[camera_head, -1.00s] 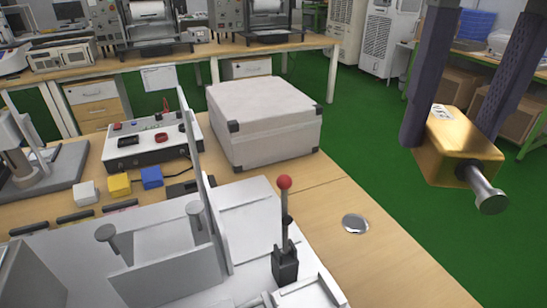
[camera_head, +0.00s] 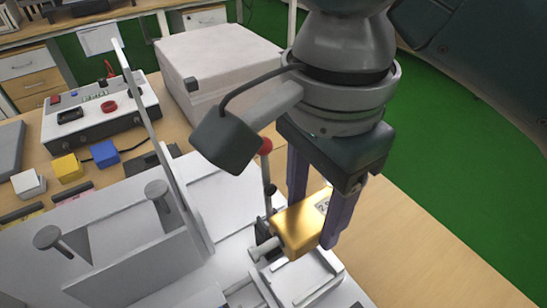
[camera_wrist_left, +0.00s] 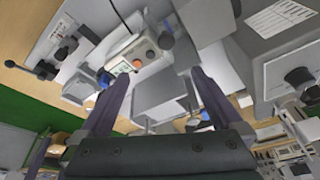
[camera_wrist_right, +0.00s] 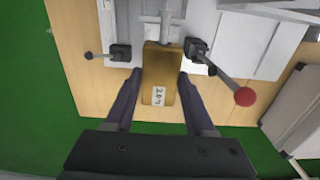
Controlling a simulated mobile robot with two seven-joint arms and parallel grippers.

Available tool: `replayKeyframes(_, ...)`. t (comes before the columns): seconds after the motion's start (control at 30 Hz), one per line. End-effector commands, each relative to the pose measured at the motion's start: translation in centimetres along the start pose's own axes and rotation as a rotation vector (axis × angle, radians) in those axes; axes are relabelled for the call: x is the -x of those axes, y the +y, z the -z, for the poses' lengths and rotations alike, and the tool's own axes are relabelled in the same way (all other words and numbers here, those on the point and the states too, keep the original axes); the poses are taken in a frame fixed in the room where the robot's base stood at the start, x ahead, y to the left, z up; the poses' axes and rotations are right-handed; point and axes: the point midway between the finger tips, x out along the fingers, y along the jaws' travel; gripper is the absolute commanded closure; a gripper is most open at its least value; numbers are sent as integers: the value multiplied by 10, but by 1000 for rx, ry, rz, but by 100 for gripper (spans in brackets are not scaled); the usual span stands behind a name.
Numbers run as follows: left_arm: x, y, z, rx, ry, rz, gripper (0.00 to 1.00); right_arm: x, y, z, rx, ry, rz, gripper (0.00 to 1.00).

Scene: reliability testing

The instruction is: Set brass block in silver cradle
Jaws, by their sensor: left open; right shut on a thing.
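The brass block (camera_head: 301,224) is a gold box with a label and a metal peg on one end. My right gripper (camera_head: 318,225) is shut on it, one finger on each side. The right wrist view shows the block (camera_wrist_right: 160,82) between the fingers, its peg end toward the machine. The silver cradle (camera_head: 305,277) is at the front of the grey machine, just below the block in the head view; contact between them cannot be told. My left gripper (camera_wrist_left: 160,100) is open and empty in the left wrist view and is out of the head view.
A red-knobbed lever (camera_head: 266,165) stands close behind the block. An upright grey panel (camera_head: 150,130) and posts rise on the machine to the left. A white case (camera_head: 215,65) and a control box (camera_head: 100,108) sit behind. The wooden tabletop (camera_head: 430,245) at right is clear.

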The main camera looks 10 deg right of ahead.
Motion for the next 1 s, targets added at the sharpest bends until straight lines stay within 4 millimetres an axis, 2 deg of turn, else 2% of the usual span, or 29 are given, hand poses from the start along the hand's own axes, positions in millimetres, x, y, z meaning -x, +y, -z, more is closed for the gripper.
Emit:
replayKeyframes(0.03, -5, 0, -1, 1, 1, 0, 0, -16, 1, 1, -2, 2, -4, 100)
replayKeyframes(0.1, -8, 1, -2, 1, 2, -1, 0, -36, 1, 1, -1, 2, -3, 100)
replayKeyframes(0.3, -19, 2, -5, 3, 4, -2, 0, -85, 0, 1, 2, 2, -1, 100)
replayKeyframes(0.57, -25, 2, -7, 4, 5, -2, 0, -110, -1, 0, 3, 1, 2, 100)
replayKeyframes(0.73, -34, 2, -10, 4, 6, -2, 0, -136, -1, 0, 3, 1, 1, 100)
replayKeyframes(1.0, -34, 2, -10, 3, 6, -2, 0, -141, -1, 0, 3, 0, 4, 100)
